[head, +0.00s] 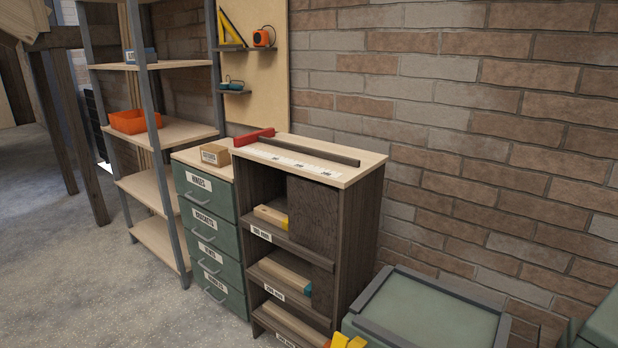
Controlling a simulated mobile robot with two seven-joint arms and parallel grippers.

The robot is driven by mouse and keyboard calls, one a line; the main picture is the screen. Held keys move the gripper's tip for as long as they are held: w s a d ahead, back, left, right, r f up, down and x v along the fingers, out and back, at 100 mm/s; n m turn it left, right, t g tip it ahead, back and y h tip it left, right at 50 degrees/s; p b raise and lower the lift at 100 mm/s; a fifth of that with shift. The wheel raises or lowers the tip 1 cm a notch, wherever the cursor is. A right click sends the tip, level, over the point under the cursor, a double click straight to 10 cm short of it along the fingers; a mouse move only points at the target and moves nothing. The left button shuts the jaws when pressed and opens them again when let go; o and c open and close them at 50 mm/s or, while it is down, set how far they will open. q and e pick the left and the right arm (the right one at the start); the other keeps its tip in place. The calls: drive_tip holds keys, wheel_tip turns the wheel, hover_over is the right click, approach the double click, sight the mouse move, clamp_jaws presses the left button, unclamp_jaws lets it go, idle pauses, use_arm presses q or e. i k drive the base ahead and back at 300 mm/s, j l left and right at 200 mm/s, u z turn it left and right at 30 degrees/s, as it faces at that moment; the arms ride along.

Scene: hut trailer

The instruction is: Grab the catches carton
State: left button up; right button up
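A small brown cardboard carton (217,153) with a white label sits on top of the green drawer unit (212,228), against the side of the dark cabinet. The label's print is small but looks like "CATCHES". The carton is closed, upright, and nothing touches it from the front.
The dark wooden cabinet (352,245) beside it holds timber pieces and has a red-ended rail (300,151) on top. Shelving with an orange bin (135,121) stands left. A green lidded box (425,312) stands front right. The grey floor (120,290) front left is clear.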

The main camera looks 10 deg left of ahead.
sight(214, 154)
drive_tip(key=i+j, duration=0.15)
drive_tip(key=j, duration=0.2)
drive_tip(key=i+j, duration=0.2)
drive_tip(key=j, duration=0.15)
drive_tip(key=i+j, duration=0.15)
drive_tip(key=j, duration=0.2)
drive_tip(key=i+j, duration=0.2)
drive_tip(key=j, duration=0.15)
drive_tip(key=i+j, duration=0.15)
drive_tip(key=j, duration=0.2)
drive_tip(key=i+j, duration=0.65)
drive_tip(key=j, duration=0.2)
drive_tip(key=u, duration=0.05)
